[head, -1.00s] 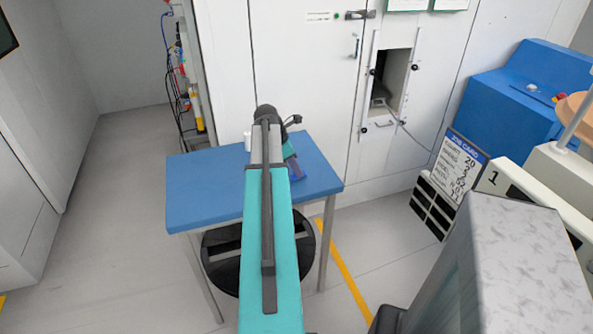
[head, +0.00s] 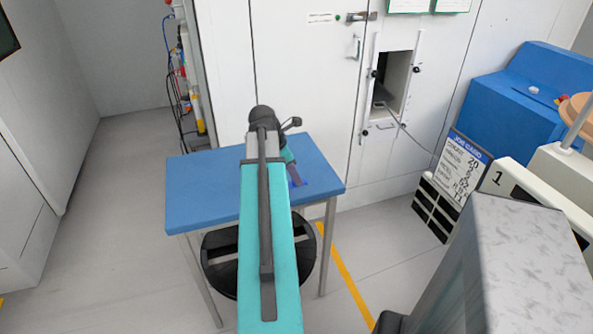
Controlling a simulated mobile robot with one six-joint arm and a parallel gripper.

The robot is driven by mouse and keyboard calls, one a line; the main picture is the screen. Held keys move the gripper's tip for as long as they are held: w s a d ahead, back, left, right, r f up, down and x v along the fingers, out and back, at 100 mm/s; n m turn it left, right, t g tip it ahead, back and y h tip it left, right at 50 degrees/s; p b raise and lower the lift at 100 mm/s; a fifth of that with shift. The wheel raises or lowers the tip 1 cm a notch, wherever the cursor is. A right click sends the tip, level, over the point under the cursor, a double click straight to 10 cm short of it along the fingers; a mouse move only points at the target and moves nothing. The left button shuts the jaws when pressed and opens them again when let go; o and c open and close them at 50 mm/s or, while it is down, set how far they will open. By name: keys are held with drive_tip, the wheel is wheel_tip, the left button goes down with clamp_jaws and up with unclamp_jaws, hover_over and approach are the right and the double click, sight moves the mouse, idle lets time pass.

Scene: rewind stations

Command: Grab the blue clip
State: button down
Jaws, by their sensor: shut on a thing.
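My arm reaches forward over the blue table, and its wrist bends down toward the tabletop. My gripper (head: 297,182) is at the right part of the table, low over or at its surface. It is shut on a small blue-violet piece, which I take to be the blue clip (head: 296,174). The clip is small and partly covered by my wrist, so its outline and whether it touches the table cannot be told.
The blue table (head: 205,195) has bare room left of my arm. A dark round thing (head: 222,265) is under it. A white wall with an open hatch (head: 392,85) stands behind. A job card board (head: 460,165) and blue machine (head: 530,95) are right.

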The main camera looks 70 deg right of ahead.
drive_tip(key=s+a, duration=0.2)
drive_tip(key=a, duration=0.6)
drive_tip(key=shift+s+r+b, duration=0.15)
drive_tip(key=shift+r+b, duration=0.25)
drive_tip(key=shift+b, duration=0.05)
idle(0.3)
